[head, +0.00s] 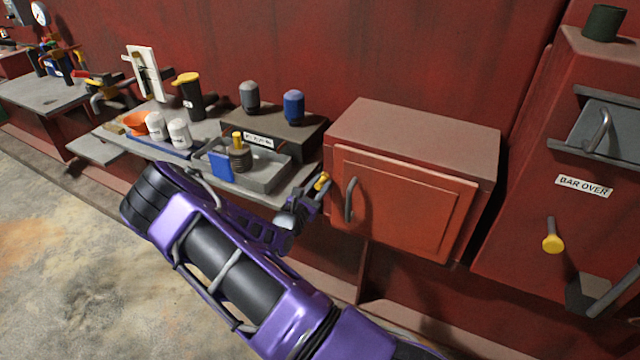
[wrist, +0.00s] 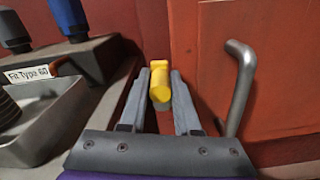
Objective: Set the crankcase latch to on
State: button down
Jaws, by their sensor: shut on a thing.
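A yellow knob (wrist: 160,82), apparently the handle of the crankcase latch, is between the two fingers of my gripper (wrist: 158,92). In the head view the yellow knob (head: 321,181) shows by the left edge of a red box with an orange door, and my gripper (head: 314,196) is at it. My gripper is shut on this knob. The rest of the latch is hidden behind the fingers, and I cannot tell its setting. No crankcase label can be read.
The orange door (head: 405,205) has a grey bar handle (head: 350,200), close to the right of my gripper. A grey tray (head: 265,180) with a bottle and a blue box lies on the bench to the left. A "BAR OVER" panel (head: 583,186) stands at the right.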

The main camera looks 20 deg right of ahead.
aim_at(339, 192)
jog(key=m, duration=0.3)
jog(key=s+d+m+b, duration=0.1)
jog(key=m, duration=0.1)
jog(key=s+f+m+b, duration=0.1)
jog(key=m, duration=0.2)
jog(key=shift+d+f+m, duration=0.1)
jog(key=shift+d+m, duration=0.2)
jog(key=shift+d, duration=0.05)
jog(key=m+b, duration=0.1)
jog(key=f+m+b, duration=0.1)
jog(key=m, duration=0.1)
jog(key=s+f+m+b, duration=0.1)
jog(key=m+b, duration=0.1)
jog(key=shift+d, duration=0.35)
jog(key=m+b, duration=0.2)
jog(key=f+m+b, duration=0.1)
jog(key=m+b, duration=0.1)
jog(key=shift+s, duration=0.1)
jog(key=c, duration=0.7)
grip_release()
jog(key=shift+s+f, duration=0.1)
